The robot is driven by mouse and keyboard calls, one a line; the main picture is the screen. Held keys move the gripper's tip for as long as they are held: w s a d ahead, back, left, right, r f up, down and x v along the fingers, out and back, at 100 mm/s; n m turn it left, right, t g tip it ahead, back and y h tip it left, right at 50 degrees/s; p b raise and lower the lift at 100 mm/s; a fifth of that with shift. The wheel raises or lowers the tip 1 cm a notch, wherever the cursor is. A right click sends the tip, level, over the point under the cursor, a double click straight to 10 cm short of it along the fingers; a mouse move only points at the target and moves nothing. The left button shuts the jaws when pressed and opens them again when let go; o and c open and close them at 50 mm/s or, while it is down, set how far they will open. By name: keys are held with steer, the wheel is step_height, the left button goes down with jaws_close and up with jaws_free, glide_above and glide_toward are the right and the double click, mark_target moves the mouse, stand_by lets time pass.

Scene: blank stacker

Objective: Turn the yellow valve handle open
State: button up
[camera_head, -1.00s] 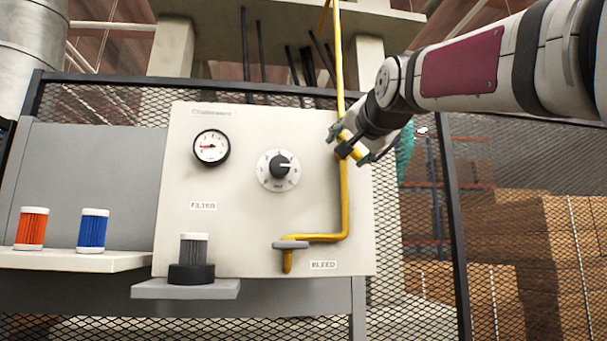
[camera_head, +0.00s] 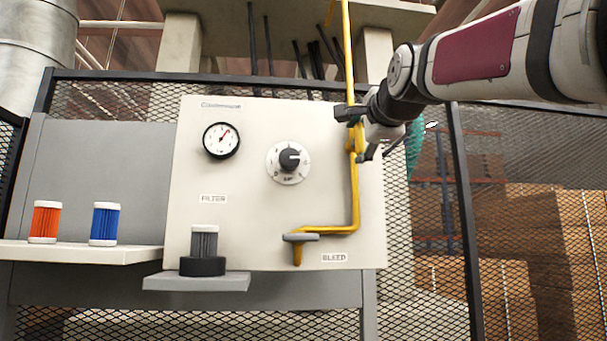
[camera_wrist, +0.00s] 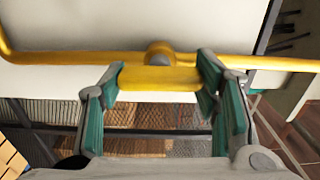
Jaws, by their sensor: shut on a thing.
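The yellow valve handle (camera_wrist: 160,79) is a short bar in the wrist view, in front of a round hub (camera_wrist: 159,53) on the yellow pipe. It lies about parallel to the pipe (camera_wrist: 75,57). My gripper (camera_wrist: 161,73) is shut on the handle, with one finger at each end. In the head view my gripper (camera_head: 354,133) is at the upright pipe (camera_head: 354,195) near the panel's right side, and its fingers hide most of the handle.
The white panel (camera_head: 240,180) carries a pressure gauge (camera_head: 221,140), needle pointing up and right, and a dial (camera_head: 289,162). A grey bleed lever (camera_head: 300,237) is at the pipe's lower end. Orange (camera_head: 44,222) and blue (camera_head: 105,224) filters stand on the left shelf.

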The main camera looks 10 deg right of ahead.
stand_by(0.4)
steer(key=o, duration=1.2)
steer(key=shift+c, duration=0.2)
steer(key=s, duration=1.2)
